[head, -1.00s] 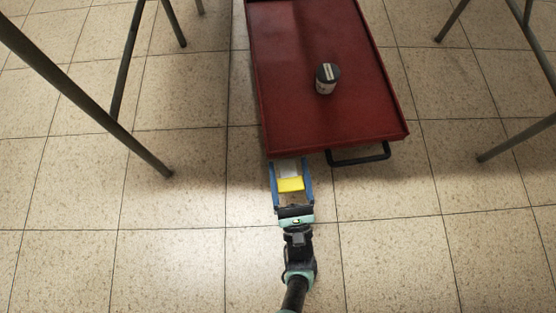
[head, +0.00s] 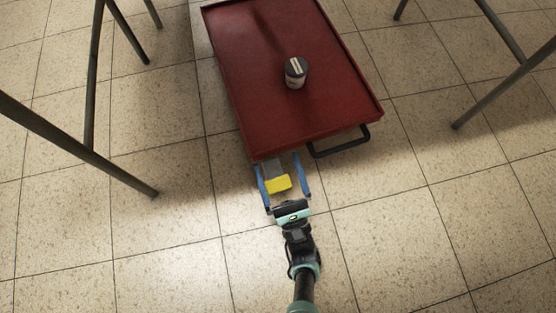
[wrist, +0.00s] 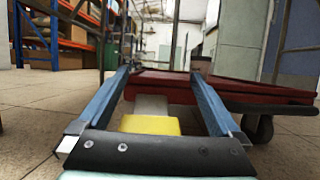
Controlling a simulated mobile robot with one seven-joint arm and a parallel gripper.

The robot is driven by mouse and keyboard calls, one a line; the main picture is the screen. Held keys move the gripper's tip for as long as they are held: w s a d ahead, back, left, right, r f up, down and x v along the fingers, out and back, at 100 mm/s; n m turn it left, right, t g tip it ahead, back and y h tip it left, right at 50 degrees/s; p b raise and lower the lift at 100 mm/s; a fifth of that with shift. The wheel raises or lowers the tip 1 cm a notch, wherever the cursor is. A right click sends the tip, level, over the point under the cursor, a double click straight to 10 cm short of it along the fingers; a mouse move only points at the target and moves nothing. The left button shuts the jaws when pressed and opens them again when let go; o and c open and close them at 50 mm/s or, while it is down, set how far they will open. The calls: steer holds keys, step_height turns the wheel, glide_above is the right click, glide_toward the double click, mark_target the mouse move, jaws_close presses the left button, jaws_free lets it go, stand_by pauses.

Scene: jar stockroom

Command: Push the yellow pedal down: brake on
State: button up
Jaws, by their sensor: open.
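The yellow pedal (head: 278,184) sticks out from under the near edge of the red cart (head: 262,146), on a pale grey arm. My gripper (head: 281,173) is open, its two blue fingers pointing at the cart. The pedal lies between the fingers in the head view, nearer the left one. In the wrist view the pedal (wrist: 150,125) shows just beyond the dark gripper body, between the spread fingers (wrist: 157,80). I cannot tell whether any part of the gripper touches it.
A dark-lidded jar (head: 295,73) stands on the cart's tray. A black handle loop (head: 340,142) juts from the cart's near edge, right of my gripper. Metal legs (head: 120,175) stand at left and right. The near tiled floor is open.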

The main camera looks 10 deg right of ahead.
mark_target(279, 175)
step_height(279, 175, up, 10)
steer(key=p, duration=0.8)
steer(key=shift+f, duration=0.15)
